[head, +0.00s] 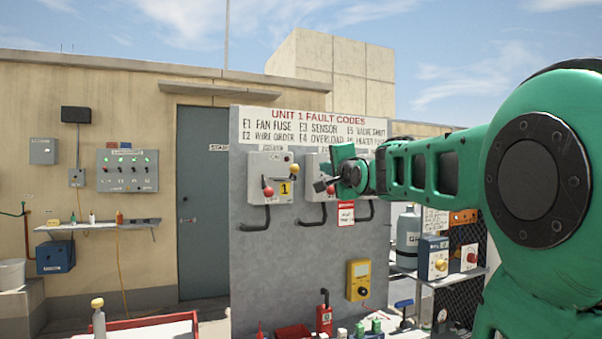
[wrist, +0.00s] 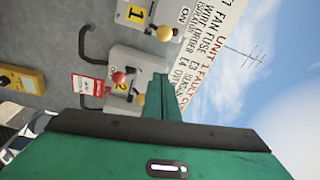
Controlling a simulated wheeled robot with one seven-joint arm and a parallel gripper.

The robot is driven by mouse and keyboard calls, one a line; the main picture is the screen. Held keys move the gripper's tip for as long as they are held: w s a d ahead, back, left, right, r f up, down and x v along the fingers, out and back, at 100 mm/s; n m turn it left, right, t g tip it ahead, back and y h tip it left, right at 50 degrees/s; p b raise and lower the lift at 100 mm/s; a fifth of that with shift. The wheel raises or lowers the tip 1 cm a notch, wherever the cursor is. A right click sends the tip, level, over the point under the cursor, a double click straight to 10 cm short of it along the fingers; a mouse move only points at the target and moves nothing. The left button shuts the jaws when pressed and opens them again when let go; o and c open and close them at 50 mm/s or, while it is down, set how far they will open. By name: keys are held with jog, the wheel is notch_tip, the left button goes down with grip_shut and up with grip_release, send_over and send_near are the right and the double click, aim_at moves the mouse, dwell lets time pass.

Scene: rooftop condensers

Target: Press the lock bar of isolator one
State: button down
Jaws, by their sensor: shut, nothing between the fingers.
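Isolator one (head: 257,166) is a pale grey box at the left of the upright grey panel, with a yellow "1" plate (head: 286,188). A red knob (head: 268,191) and a yellow knob (head: 294,168) sit on its front; I cannot tell which part is the lock bar. In the wrist view, isolator one (wrist: 155,14) shows sideways at the top, with its yellow knob (wrist: 165,33). My gripper (head: 335,170) is shut and empty, to the right of isolator one, in front of isolator two (wrist: 140,62). It partly hides that box in the head view. Its fingers (wrist: 158,90) are apart from isolator one.
A fault-code sign (head: 312,127) tops the panel. A red-and-white tag (head: 346,213) hangs below isolator two, and a yellow meter (head: 358,280) is lower down. Black conduits (head: 255,226) curve below the boxes. A bench with tools stands in front.

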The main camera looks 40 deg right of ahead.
jog(key=w, duration=0.9)
jog(key=shift+w+a+f, duration=0.15)
jog(key=shift+w+a, duration=0.05)
jog(key=shift+a, duration=0.2)
dwell(0.5)
